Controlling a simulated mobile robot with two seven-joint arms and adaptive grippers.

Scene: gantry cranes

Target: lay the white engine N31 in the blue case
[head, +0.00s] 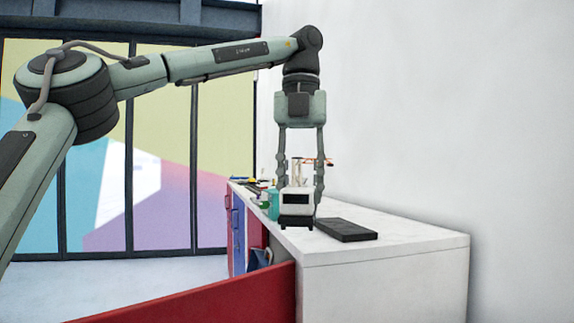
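A small white block-like thing with a black base (297,204), likely the white engine N31, is at the white bench, upright. I cannot read a label on it. My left gripper (301,191) points straight down, its two fingers spread apart, one at each side of this thing. I cannot tell whether the fingers press on it, or whether it stands on the bench or hangs just above. I cannot make out the blue case for sure; a small dark blue thing (259,258) shows low at the bench's left side, partly hidden. My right gripper is out of view.
A flat black slab (345,230) lies on the white bench (410,242), right of the gripper. A teal thing (272,203) and small clutter stand behind at the left. A long red panel (200,301) crosses the lower foreground. The bench's right part is clear.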

